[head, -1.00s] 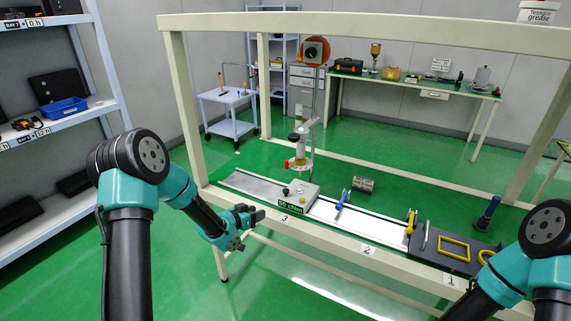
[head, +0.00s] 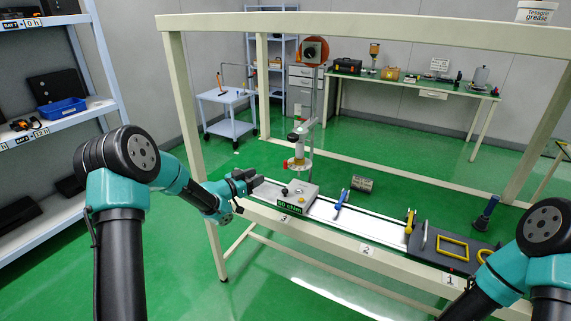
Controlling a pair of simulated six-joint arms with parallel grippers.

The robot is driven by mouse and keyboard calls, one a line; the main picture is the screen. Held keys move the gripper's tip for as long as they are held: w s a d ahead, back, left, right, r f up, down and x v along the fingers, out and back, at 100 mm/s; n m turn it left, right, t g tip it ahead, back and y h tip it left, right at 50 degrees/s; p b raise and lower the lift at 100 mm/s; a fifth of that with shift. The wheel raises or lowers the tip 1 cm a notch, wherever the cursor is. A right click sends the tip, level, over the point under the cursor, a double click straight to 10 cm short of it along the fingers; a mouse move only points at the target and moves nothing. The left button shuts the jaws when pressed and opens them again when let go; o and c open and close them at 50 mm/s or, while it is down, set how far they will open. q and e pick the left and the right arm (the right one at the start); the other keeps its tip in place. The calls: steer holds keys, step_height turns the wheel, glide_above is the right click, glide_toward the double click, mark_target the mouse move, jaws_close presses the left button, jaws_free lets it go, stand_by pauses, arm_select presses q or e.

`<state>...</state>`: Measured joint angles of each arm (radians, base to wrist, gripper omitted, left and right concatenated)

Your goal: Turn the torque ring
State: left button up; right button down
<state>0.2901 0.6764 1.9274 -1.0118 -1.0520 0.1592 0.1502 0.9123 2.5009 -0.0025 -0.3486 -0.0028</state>
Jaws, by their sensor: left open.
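The cream bench frame has an upright post (head: 185,110) close to my left arm and a top beam. A blue-handled part (head: 341,199), a yellow-handled part (head: 409,222), a metal cylinder (head: 362,184) and a dark tray (head: 452,246) lie to the right.

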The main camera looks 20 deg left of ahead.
mark_target(285, 163)
arm_select(q)
steer(key=x, duration=1.4)
steer(key=shift+w+d, duration=0.15)
steer(key=shift+w, duration=0.15)
jaws_close()
